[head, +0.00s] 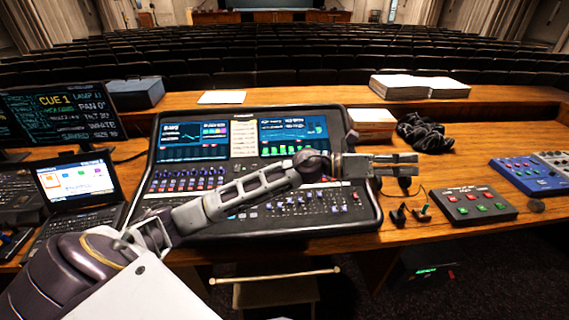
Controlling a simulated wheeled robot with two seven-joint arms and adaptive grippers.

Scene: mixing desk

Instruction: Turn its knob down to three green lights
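A dark unit with a short row of small green lights (426,270) and a red light (451,274) sits low under the right part of the desk. It is dim, its knob cannot be made out, and the lights are too small to count. My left gripper (402,165) is over the right edge of the mixing console, pointing right, above and left of that unit. Its two fingers show edge-on, so I cannot tell whether they are open or shut. Nothing is seen held in it. My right gripper is not in view.
The large mixing console (350,222) fills the desk's middle, partly behind my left arm. A grey button box (474,204) and a blue box (530,175) stand at right. A headset (409,214) lies near the front edge. A stool (275,292) stands below.

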